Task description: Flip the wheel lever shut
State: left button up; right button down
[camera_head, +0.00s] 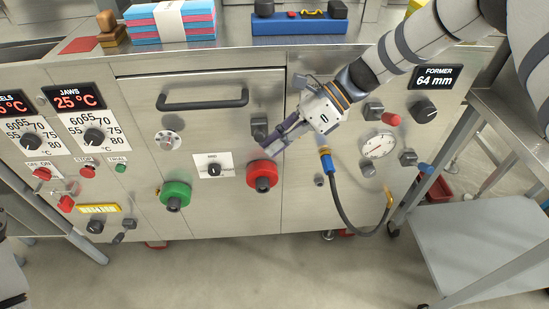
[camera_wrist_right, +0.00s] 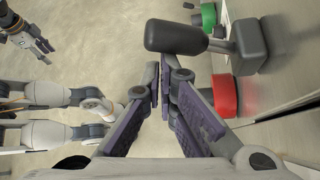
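A dark lever (camera_wrist_right: 175,38) on a grey block (camera_wrist_right: 248,46) shows large in the right wrist view, its handle sticking out from the panel. In the head view, a grey block (camera_head: 260,128) sits on the panel beside the drawer front's right edge, partly behind my right gripper. I cannot read a label on it. My right gripper (camera_head: 268,148) is just in front of the panel, above the red button; its fingers (camera_wrist_right: 163,75) look closed together with nothing between them, close beside the handle. I cannot tell whether they touch it. My left gripper (camera_wrist_right: 40,42) shows small in the wrist view.
A red button (camera_head: 262,175) and a green button (camera_head: 175,194) stick out below. A hose (camera_head: 340,195) hangs right of the gripper, near a gauge (camera_head: 377,145) and other levers. A bar handle (camera_head: 203,98) crosses the drawer front. A side table (camera_head: 475,240) stands at right.

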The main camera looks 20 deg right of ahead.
jog(key=shift+w+a+r, duration=0.1)
jog(key=shift+w+r, duration=0.05)
jog(key=shift+r, duration=0.15)
notch_tip(320, 180, up, 10)
jog(key=shift+f, duration=0.2)
jog(key=shift+f, duration=0.1)
